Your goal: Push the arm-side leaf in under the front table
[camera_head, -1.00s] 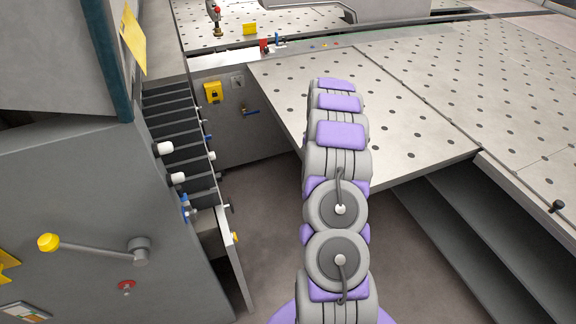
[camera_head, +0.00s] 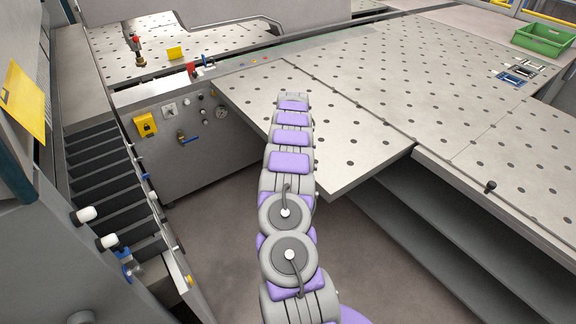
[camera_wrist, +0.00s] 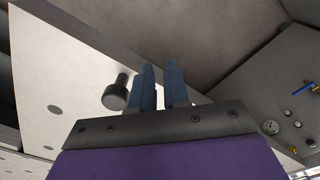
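The leaf (camera_head: 345,168) is a pale plate with rows of dark holes. In the head view it sticks out on the left side of the larger perforated front table (camera_head: 480,115), with a seam between them. My arm reaches over the leaf and hides part of it; my gripper is not visible there. In the wrist view the leaf (camera_wrist: 45,85) lies at left, with a dark round knob (camera_wrist: 116,95) at its edge. My gripper (camera_wrist: 160,75) has two blue fingers slightly apart, with nothing seen between them. They are close to the leaf's edge and knob; contact cannot be told.
A grey cabinet (camera_head: 205,125) with a yellow box, gauge and blue-handled valve stands left of the leaf. A stepped black cover (camera_head: 100,175) and machine body are at left. Open shelves (camera_head: 430,240) lie under the table. Bare floor (camera_head: 220,225) lies between. A green bin (camera_head: 543,40) is at far right.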

